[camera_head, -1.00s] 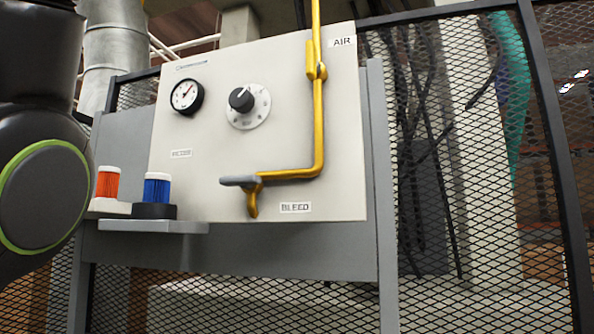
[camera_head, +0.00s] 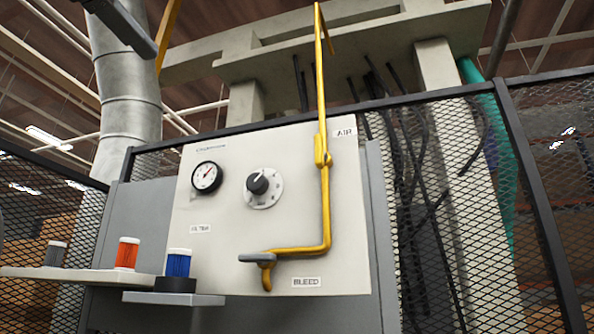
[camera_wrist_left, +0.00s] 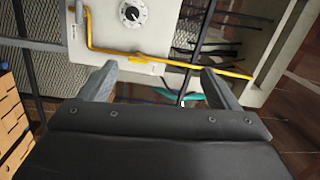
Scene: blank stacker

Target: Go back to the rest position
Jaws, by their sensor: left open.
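My left gripper (camera_wrist_left: 160,84) is open and empty in the left wrist view, its two grey fingers spread wide. Beyond the fingers are the yellow pipe (camera_wrist_left: 215,66) and the pale panel (camera_wrist_left: 112,22). A dark grey bar at the top left of the head view may be part of my left gripper; I cannot tell. My right gripper is in neither view.
The head view shows the panel (camera_head: 225,260) with a gauge (camera_head: 206,177), knob (camera_head: 258,184) and yellow pipe (camera_head: 323,200). A blue filter (camera_head: 178,263) stands on its shelf (camera_head: 150,298). An orange filter (camera_head: 127,253) and a grey one (camera_head: 55,253) stand left. Mesh fencing (camera_head: 450,210) surrounds it.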

